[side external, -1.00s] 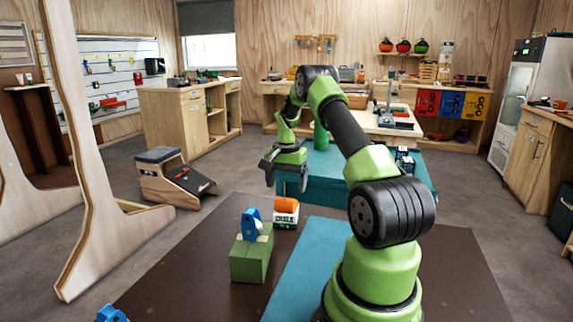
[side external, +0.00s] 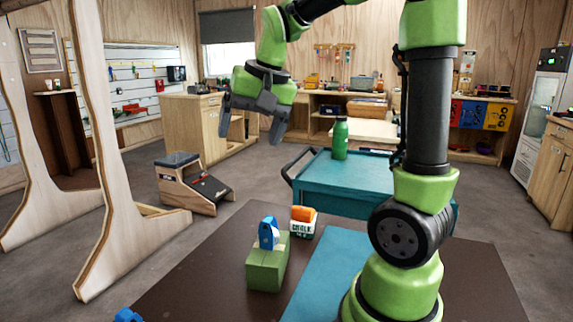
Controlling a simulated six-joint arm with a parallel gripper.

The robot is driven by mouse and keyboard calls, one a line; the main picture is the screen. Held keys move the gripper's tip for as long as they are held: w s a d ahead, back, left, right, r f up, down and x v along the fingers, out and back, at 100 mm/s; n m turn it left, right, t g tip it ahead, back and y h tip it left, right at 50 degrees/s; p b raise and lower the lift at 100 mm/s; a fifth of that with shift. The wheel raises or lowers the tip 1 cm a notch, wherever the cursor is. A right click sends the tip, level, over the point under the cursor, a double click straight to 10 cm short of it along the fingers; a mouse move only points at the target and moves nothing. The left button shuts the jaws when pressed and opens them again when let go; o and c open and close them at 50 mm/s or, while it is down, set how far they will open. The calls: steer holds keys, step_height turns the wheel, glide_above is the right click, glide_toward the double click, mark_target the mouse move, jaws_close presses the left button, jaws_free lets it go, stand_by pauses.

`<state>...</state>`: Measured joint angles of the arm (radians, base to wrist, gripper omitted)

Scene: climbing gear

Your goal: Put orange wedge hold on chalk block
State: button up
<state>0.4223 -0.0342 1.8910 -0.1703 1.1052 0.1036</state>
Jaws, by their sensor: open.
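The orange wedge hold (side external: 303,213) rests on top of the chalk block (side external: 303,229), a small white box with dark lettering, near the far edge of the dark table. The wedge appears to touch the block's top. My gripper (side external: 250,132) is high above and to the left of them, with its two fingers spread apart. Nothing is between the fingers.
A green block (side external: 265,272) with a blue piece (side external: 269,233) on it stands just left of the chalk block. Another blue piece (side external: 127,314) is at the lower left edge. A teal cart (side external: 335,178) with a green bottle (side external: 340,139) stands behind the table.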

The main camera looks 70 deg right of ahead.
steer(key=s+a+n+t+y, duration=0.2)
steer(key=s+a+n, duration=0.4)
steer(key=s+a, duration=0.5)
steer(key=shift+s+a+f+t+y, duration=0.15)
steer(key=shift+a+f+t+y, duration=0.25)
steer(key=shift+a, duration=0.3)
